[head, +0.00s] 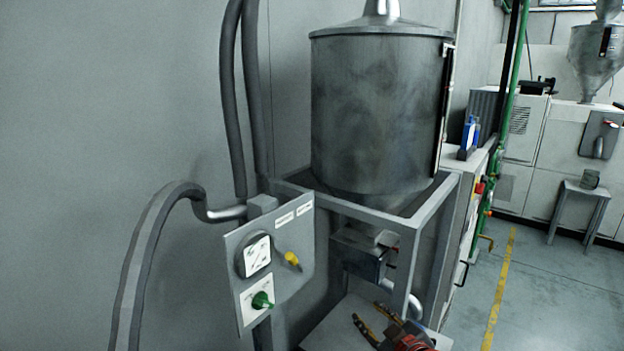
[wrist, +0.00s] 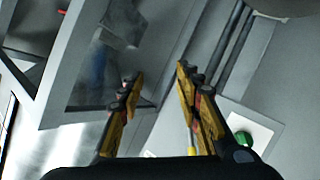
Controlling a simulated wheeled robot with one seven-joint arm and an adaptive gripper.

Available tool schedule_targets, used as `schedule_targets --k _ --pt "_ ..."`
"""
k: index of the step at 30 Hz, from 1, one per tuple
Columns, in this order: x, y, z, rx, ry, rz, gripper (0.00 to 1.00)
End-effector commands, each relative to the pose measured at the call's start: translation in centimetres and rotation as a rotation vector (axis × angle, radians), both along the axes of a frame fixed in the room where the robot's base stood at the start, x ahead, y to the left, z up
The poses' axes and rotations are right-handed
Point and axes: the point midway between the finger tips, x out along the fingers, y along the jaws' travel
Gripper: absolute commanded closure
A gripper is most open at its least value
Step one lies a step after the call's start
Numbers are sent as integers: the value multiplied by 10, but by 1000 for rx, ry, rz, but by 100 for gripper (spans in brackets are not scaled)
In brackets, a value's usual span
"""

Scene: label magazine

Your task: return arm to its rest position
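My gripper (head: 367,313) is at the bottom of the head view, in front of the steel frame under the large hopper. Its two yellow and black fingers are apart, with nothing between them. The wrist view shows the same open, empty gripper (wrist: 158,78). Part of my arm with a red section shows behind the fingers at the bottom edge of the head view; the rest of the arm is out of sight.
A grey hopper (head: 380,110) stands on a metal frame (head: 432,215). A control panel (head: 302,240) with a gauge, yellow switch and green knob (head: 262,301) is left of my gripper. The green knob (wrist: 243,138) also shows in the wrist view. Open floor (head: 560,290) lies right.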

Motion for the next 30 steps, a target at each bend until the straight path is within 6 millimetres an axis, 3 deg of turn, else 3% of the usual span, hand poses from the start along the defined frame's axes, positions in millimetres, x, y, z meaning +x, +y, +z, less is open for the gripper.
schedule_targets --k 3,6,12,17,22,24,30 --pt "-19 -42 -18 -24 150 -172 66" --pt "-47 -71 -29 -27 281 -310 66" --pt "-130 -100 -39 22 550 -537 66" --pt "-203 -92 -32 101 742 -641 66" --pt "-266 -67 -12 199 871 -670 66" --pt "-281 -56 2 241 872 -658 66" --pt "-283 -47 39 286 767 -619 66"
